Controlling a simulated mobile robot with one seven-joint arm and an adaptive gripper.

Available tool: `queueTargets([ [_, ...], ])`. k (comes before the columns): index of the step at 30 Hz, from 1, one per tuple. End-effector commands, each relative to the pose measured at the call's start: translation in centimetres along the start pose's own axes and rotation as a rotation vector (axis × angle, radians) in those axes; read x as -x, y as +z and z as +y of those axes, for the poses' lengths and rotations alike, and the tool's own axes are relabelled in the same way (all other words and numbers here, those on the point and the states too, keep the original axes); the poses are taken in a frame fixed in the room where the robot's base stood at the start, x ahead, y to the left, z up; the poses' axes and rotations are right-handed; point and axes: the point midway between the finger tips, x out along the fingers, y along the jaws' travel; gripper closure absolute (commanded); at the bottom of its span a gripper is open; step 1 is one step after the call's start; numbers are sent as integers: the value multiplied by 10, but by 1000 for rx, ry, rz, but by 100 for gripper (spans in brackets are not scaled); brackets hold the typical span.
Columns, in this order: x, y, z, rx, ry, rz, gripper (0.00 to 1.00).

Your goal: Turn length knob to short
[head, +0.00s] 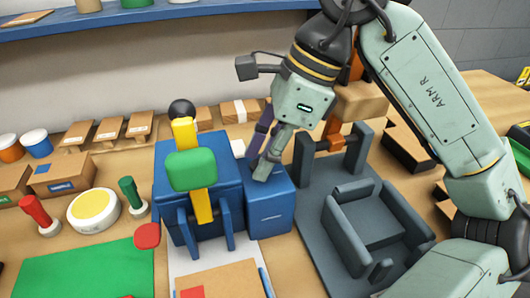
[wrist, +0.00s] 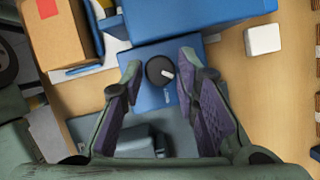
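A round black knob (wrist: 160,71) with a white pointer sits on top of a small blue box (wrist: 152,48) in the wrist view. The pointer is on the knob's right side in that view. The small blue box also shows in the head view (head: 270,214), beside a larger blue machine. The knob is hidden there by my gripper. My gripper (wrist: 161,65) is open, with one finger on each side of the knob. A gap shows at both fingers, and I cannot tell how far they are above the box. In the head view, my gripper (head: 262,165) points down over the box.
The blue machine (head: 180,215) with a yellow lever and green block (head: 191,170) stands left of the box. A dark grey fixture (head: 370,215) stands close on the right. A cardboard box (wrist: 62,32) and a white block (wrist: 263,40) show in the wrist view.

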Motion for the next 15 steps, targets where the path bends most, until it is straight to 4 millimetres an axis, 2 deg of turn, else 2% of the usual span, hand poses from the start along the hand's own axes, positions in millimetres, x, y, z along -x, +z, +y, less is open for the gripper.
queueTargets([
  [6,0,0,0,-1,0,1,56],
  [15,2,0,0,-1,-1,1,56],
])
